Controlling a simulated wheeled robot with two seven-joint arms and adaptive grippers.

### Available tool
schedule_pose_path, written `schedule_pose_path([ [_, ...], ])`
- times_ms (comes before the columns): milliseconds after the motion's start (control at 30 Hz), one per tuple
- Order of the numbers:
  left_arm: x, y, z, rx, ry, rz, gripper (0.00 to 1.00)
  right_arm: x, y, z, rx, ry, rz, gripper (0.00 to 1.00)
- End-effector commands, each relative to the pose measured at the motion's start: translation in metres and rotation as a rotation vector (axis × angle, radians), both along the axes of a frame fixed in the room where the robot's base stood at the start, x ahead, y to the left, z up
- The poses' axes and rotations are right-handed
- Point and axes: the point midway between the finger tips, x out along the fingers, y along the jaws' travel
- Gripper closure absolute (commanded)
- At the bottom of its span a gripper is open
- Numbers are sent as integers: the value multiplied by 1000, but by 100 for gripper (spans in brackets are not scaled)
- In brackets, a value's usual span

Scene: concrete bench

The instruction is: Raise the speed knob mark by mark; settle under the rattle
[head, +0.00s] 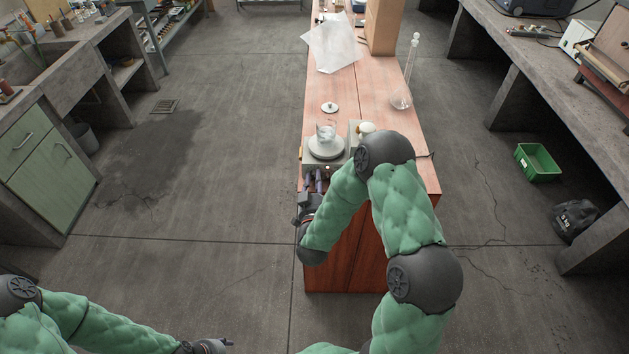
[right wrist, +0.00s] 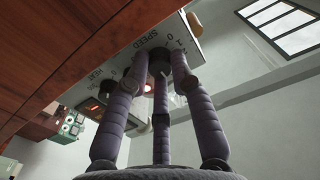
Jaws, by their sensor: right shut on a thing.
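The stirrer hotplate (head: 312,159) stands at the near end of the red-brown bench, a clear glass beaker (head: 326,133) on its round top. In the right wrist view its front panel (right wrist: 118,62) shows tilted, with SPEED and HEAT lettering and a few scale numbers. My right gripper (head: 314,180) is at the front panel. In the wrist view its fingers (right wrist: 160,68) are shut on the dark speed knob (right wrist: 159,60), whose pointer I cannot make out. My left gripper (head: 214,345) is low at the bottom edge, away from the bench; its fingers are unclear.
A small white lidded item (head: 366,128) stands right of the hotplate and a round lid-like disc (head: 329,107) lies behind it. A tall glass flask (head: 404,95) stands at the bench's right edge. A paper sheet (head: 332,43) lies farther back.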

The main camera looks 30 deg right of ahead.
Motion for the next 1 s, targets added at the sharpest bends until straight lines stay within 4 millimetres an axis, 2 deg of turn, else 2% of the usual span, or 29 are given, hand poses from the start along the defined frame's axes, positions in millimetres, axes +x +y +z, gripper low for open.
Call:
schedule_pose_path([
  [167, 0, 0, -9, 0, 0, 0, 52, 0, 0, -2, 56, -37, 0, 100],
  [500, 0, 0, -39, 0, 0, 0, 52, 0, 0, -2, 303, -188, 1, 100],
  [967, 0, 0, -42, 0, 0, 0, 52, 0, 0, 0, 363, -220, 0, 100],
  [1000, 0, 0, -42, 0, 0, 0, 52, 0, 0, 0, 363, -221, 0, 70],
])
